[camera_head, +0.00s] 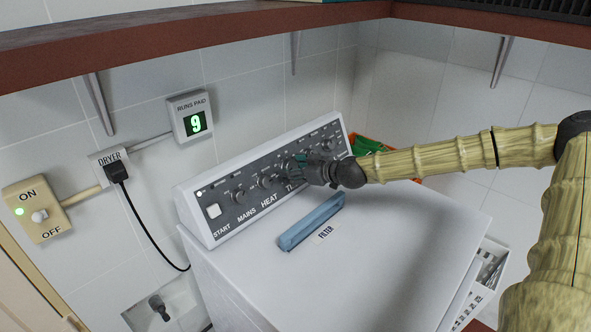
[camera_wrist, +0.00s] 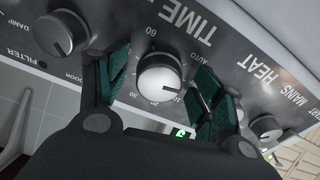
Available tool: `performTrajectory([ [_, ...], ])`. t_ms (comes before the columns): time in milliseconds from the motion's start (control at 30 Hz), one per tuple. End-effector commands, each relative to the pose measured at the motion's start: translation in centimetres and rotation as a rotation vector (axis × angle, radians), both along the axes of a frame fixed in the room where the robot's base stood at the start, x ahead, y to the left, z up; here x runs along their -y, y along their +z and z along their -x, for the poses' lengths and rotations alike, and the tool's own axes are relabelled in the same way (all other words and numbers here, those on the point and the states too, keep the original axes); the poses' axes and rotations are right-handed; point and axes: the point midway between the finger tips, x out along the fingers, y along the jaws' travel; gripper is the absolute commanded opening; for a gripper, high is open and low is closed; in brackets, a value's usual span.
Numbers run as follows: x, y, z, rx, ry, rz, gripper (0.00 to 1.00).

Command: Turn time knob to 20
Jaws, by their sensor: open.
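The time knob (camera_wrist: 160,78) is a silver round dial on the dark panel, under the TIME label, which appears upside down in the wrist view. Marks including 60, AUTO, 30, 20 and 10 ring it. I cannot clearly tell which mark its pointer faces. My gripper (camera_wrist: 161,98) is open, with one green-padded finger on each side of the knob. The right finger is very close to it; I cannot tell whether it touches. In the head view my gripper (camera_head: 305,170) is at the panel of the white dryer (camera_head: 350,257) and hides the knob.
A blue filter handle (camera_head: 312,222) lies on the dryer top below the panel. A brown shelf (camera_head: 190,37) with brackets hangs above. A runs-paid display (camera_head: 190,117) reads 9.

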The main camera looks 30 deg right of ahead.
Motion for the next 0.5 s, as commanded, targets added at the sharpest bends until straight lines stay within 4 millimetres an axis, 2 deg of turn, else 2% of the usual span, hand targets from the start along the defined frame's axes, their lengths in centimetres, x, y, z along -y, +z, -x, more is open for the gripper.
performTrajectory([
  [33, 0.01, -0.01, 0.01, 0.000, 0.000, 0.000, 0.67],
  [200, 0.02, -0.01, 0.02, 0.000, 0.000, 0.000, 0.36],
  [300, 0.05, -0.01, 0.02, 0.000, 0.000, 0.000, 0.21],
  [500, 0.08, -0.01, 0.01, -0.002, -0.005, -0.006, 0.21],
])
